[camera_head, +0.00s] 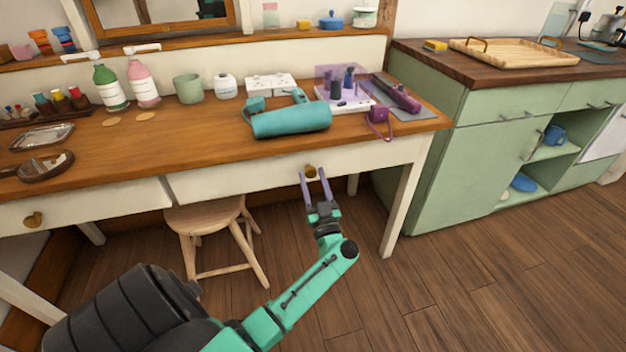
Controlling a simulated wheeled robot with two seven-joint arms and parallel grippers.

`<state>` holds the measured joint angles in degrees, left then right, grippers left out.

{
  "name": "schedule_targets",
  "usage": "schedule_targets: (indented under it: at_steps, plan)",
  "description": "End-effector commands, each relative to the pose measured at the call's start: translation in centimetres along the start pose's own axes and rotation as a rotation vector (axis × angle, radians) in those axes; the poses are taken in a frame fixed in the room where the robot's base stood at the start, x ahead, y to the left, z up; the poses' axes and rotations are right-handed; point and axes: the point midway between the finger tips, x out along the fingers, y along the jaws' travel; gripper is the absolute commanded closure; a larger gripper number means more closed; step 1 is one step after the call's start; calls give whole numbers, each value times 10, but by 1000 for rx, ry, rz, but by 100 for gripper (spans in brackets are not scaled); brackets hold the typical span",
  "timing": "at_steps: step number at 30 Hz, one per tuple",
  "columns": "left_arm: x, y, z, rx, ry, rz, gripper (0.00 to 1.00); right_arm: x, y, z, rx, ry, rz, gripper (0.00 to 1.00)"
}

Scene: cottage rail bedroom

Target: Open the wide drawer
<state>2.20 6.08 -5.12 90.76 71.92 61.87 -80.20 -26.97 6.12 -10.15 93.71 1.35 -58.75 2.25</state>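The wide drawer (250,178) is a cream front under the right part of the wooden desk, with a small brass knob (310,171). It looks closed or nearly so. My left gripper (313,174) is in front of the drawer, with its two purple-grey fingers spread. The knob shows between the fingertips, and a gap shows between the fingers. I cannot tell whether either finger touches the knob. My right gripper is not in view.
A second drawer with a brass knob (33,220) is at the left. A wooden stool (205,222) stands under the desk. A teal rolled case (290,120), bottles and small items sit on the desktop. A green cabinet (455,175) stands at right. Floor in front is clear.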

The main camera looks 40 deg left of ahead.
Motion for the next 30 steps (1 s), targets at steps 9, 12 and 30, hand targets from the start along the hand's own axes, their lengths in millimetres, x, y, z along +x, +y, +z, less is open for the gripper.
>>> schedule_targets:
  at_steps: [9, 12, 30]
  plan:
    - [-1, 0, 0, 0, 0, 0, 100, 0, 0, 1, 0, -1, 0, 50]
    - [-1, 0, 0, 0, -1, 0, 100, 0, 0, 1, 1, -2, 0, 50]
    - [-1, 0, 1, 0, -1, 0, 100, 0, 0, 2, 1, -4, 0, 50]
